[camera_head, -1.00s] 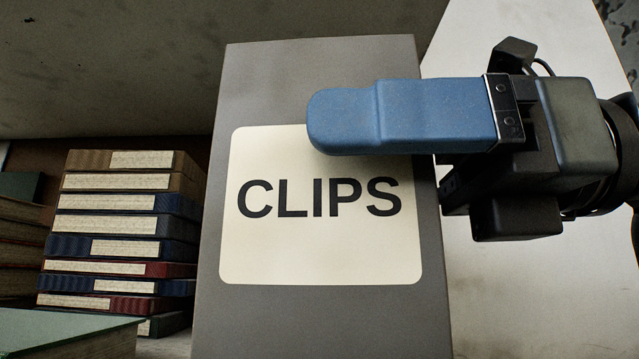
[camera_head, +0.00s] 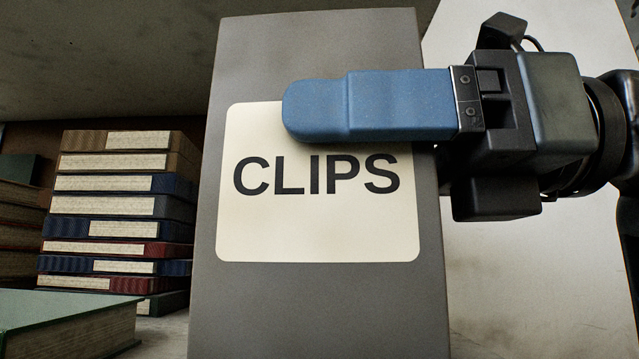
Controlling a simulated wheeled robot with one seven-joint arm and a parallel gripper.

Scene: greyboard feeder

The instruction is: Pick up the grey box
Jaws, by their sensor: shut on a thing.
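The grey box (camera_head: 320,310) stands upright and large in the middle of the head view. Its front carries a cream label (camera_head: 318,235) reading "CLIPS". My gripper (camera_head: 365,107) reaches in from the right. Its blue finger lies across the front of the box, covering the upper part of the label. The other finger is hidden behind the box. The gripper is shut on the box. The bottom of the box is outside the picture, so I cannot tell whether it rests on anything.
A stack of several bound books (camera_head: 118,215) stands at the left behind the box. A green book (camera_head: 65,315) lies at the lower left, with more books at the left edge. A pale upright panel (camera_head: 500,290) is at the right. A grey surface spans the top.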

